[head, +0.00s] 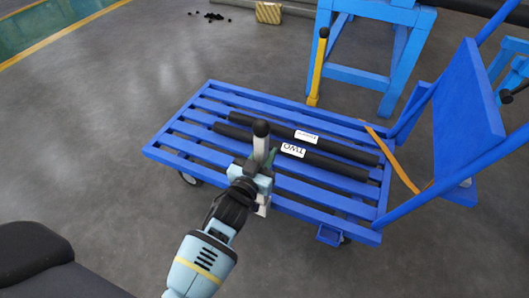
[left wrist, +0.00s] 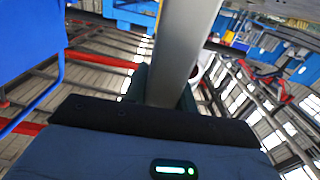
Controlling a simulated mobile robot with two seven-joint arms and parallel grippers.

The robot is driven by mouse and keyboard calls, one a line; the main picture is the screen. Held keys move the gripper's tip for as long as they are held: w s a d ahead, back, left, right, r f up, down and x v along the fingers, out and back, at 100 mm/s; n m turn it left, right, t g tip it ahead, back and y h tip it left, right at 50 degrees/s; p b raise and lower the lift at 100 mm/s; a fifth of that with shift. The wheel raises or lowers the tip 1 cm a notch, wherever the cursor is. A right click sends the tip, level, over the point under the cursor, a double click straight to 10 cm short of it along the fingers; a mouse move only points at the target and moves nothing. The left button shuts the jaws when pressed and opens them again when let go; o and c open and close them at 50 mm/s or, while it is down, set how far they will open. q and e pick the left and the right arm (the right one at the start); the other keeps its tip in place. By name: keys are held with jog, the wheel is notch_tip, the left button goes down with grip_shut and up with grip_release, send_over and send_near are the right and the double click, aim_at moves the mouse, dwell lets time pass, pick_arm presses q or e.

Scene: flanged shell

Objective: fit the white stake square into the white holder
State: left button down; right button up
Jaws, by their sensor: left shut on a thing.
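My left gripper (head: 261,172) is shut on the white stake (head: 261,148), whose black-capped top rises above the fingers, close to upright. In the left wrist view the stake (left wrist: 178,50) is a pale grey square bar running up from between the fingers. The gripper is at the near long side of the blue cart. A small white piece (head: 263,209) shows below the gripper at the cart's near edge. I cannot tell whether it is the white holder or the stake's lower end, so the fit between them is hidden. My right gripper is not in view.
The blue slatted cart (head: 195,118) carries two black bars (head: 340,148) with white labels. A yellow stake (head: 317,72) with a black top stands at the cart's far side. An orange strap (head: 399,168) crosses the right end.

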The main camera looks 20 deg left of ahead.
pick_arm(q)
jog(key=shift+f, duration=0.25)
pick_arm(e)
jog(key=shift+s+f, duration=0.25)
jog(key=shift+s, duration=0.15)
pick_arm(q)
jog(key=shift+f+b, duration=0.35)
jog(key=shift+b, duration=0.05)
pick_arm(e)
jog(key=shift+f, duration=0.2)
pick_arm(q)
jog(key=shift+f, duration=0.25)
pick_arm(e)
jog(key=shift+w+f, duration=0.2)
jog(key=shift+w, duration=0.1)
pick_arm(q)
jog(key=c, duration=1.1)
grip_release()
jog(key=shift+o, duration=0.2)
jog(key=shift+f, duration=0.15)
jog(key=shift+s, duration=0.65)
jog(key=s+p, duration=0.2)
jog(key=s, duration=0.4)
jog(key=shift+s, duration=0.25)
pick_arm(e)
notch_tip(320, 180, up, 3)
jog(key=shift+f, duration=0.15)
